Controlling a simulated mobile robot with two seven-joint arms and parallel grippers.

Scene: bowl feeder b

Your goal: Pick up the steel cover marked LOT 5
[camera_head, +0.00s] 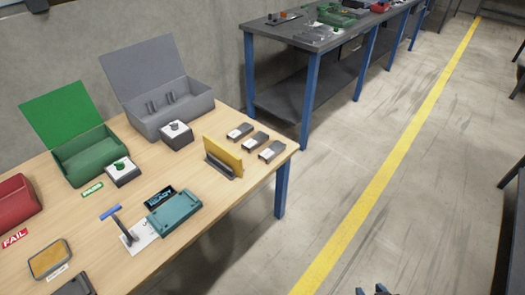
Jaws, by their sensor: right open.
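Three small grey metal pieces with white labels lie in a row at the right end of the wooden table: the far one (240,132), the middle one (255,139) and the near one (272,151). They look like steel covers, but the labels are too small to read, so I cannot tell which is LOT 5. My right gripper (372,291) shows only its tips at the bottom edge, open, over the floor and well away from the pieces. My left gripper is not in view.
A yellow plate (222,156) stands upright beside the pieces. A teal fixture (174,213), an open grey box (187,111), an open green box (88,156) and a red bin (16,205) occupy the wooden table (229,196). Another bench (299,41) stands behind.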

